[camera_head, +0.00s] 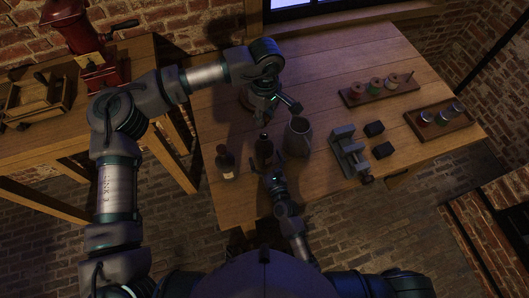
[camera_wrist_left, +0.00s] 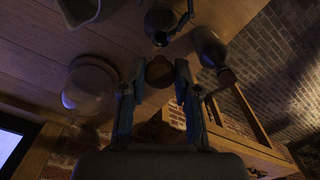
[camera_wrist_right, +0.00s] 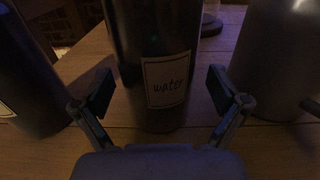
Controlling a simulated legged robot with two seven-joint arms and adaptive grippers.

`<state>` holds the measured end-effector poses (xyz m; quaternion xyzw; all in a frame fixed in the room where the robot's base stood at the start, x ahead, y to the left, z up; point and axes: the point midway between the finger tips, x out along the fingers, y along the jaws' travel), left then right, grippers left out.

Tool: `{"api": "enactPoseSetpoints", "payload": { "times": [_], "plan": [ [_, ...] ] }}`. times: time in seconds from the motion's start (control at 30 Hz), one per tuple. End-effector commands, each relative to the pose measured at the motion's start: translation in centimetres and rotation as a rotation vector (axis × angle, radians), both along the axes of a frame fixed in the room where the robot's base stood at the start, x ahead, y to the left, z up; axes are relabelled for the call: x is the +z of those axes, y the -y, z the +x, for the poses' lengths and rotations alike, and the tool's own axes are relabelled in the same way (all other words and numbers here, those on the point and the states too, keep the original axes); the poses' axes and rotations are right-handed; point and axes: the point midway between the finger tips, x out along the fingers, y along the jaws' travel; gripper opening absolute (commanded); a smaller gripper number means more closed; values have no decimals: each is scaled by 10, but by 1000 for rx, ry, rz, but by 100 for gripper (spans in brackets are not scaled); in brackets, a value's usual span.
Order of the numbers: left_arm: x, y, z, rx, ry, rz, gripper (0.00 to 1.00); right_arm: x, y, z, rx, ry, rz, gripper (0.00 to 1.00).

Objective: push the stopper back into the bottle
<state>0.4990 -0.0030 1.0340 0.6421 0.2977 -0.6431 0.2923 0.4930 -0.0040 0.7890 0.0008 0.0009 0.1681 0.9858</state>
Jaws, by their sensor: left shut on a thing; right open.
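My left gripper (camera_head: 268,113) is above the table, behind the dark bottles in the head view. In the left wrist view its fingers (camera_wrist_left: 157,88) are shut on a round brown stopper (camera_wrist_left: 158,70). A dark bottle (camera_head: 264,152) stands upright on the table; its label reads "water" in the right wrist view (camera_wrist_right: 166,80). My right gripper (camera_wrist_right: 160,100) is open, with its fingers on either side of this bottle; I see no clear contact. The left wrist view shows this bottle (camera_wrist_left: 159,20) apart from the stopper.
Another dark bottle (camera_head: 226,164) stands left of the water bottle. A grey jug (camera_head: 298,138) stands close on its right. A glass dome (camera_wrist_left: 90,88) shows beside the left gripper. A clamp device (camera_head: 348,150), dark blocks and two trays (camera_head: 378,90) (camera_head: 440,122) lie further right.

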Motion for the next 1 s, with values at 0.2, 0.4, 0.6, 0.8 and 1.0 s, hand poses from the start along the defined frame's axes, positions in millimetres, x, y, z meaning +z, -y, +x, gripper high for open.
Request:
{"api": "enactPoseSetpoints", "payload": {
  "times": [0.2,0.4,0.6,0.8,1.0],
  "plan": [
    [0,0,0,0,0,0,20,0,0,0,0,0,0,92],
    [0,0,0,0,0,0,20,0,0,0,0,0,0,42],
    [0,0,0,0,0,0,20,0,0,0,0,0,0,5],
    [-17,0,-1,0,-3,1,20,0,0,0,0,0,0,5],
    [-45,0,-1,0,2,-1,20,0,0,0,0,1,0,5]
  ]
}}
